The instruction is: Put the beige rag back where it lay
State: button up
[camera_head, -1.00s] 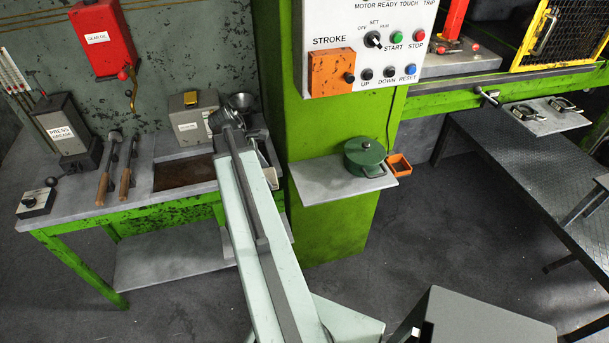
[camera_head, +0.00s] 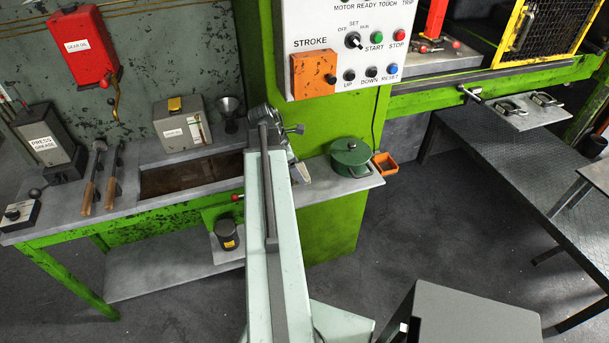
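My arm reaches up the middle of the picture, and my gripper (camera_head: 298,165) is at its far end, in front of the green press column and left of the small grey shelf (camera_head: 352,190). A small pale beige piece (camera_head: 303,174) shows just beyond the arm's end, against the column and the shelf's left end. I cannot tell whether it is the beige rag or part of my gripper. The fingers are mostly hidden behind my own arm, so their opening does not show. No other beige cloth is visible.
The green-legged bench (camera_head: 60,222) at left holds brushes, a grey box (camera_head: 183,124) and a funnel (camera_head: 229,108). A dark plate table (camera_head: 500,190) stands at right.

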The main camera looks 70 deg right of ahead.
aim_at(302, 170)
jog(key=shift+s+d, duration=0.25)
jog(key=shift+s, duration=0.15)
jog(key=shift+s+d, duration=0.55)
jog(key=shift+s, duration=0.15)
notch_tip(302, 170, down, 4)
jog(key=b, duration=0.3)
jog(key=shift+s+r, duration=0.1)
jog(key=shift+r, duration=0.15)
jog(key=shift+c, duration=0.6)
jog(key=shift+r, duration=0.2)
jog(key=o, duration=1.3)
jog(key=shift+f, duration=0.1)
